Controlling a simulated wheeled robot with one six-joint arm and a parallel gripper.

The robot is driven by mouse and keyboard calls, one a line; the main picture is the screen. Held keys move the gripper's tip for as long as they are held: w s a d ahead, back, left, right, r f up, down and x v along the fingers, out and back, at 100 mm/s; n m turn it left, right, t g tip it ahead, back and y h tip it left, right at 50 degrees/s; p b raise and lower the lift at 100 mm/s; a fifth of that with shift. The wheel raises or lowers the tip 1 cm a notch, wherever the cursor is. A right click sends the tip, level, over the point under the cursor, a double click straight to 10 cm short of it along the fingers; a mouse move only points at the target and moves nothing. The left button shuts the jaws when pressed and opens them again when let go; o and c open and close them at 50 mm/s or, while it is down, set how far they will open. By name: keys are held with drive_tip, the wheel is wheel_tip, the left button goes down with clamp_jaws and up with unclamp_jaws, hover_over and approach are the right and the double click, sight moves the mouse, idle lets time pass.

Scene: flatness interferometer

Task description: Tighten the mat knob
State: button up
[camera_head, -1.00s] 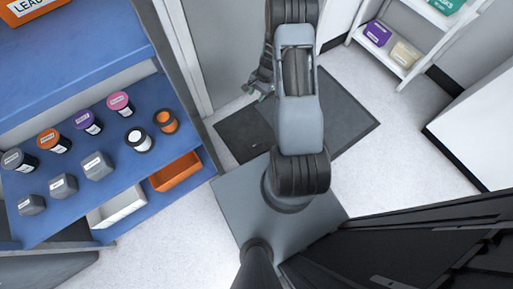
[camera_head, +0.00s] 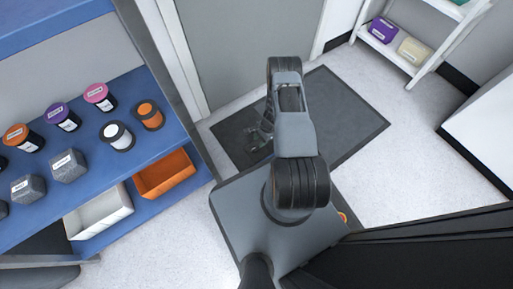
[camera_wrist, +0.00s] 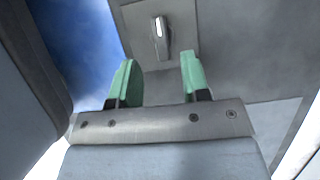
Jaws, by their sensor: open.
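My gripper (camera_wrist: 157,76) has two green fingers, which are apart with nothing between them in the wrist view. Beyond them, a silver lever-like handle (camera_wrist: 161,38) stands on a flat grey panel; I cannot tell whether it is the mat knob. In the head view my gripper (camera_head: 262,132) hangs over a dark mat (camera_head: 345,108) on the floor, partly hidden by my arm. No knob is clear on the mat in the head view.
A blue shelf unit (camera_head: 88,107) at the left holds lidded jars, grey blocks, a white bin (camera_head: 100,213) and an orange bin (camera_head: 165,175). A white rack (camera_head: 440,55) stands at the upper right. The pale floor (camera_head: 400,170) right of the mat is clear.

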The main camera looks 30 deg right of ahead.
sight(256, 147)
drive_tip(key=shift+b+x, duration=0.9)
drive_tip(key=shift+x, duration=1.8)
clamp_jaws()
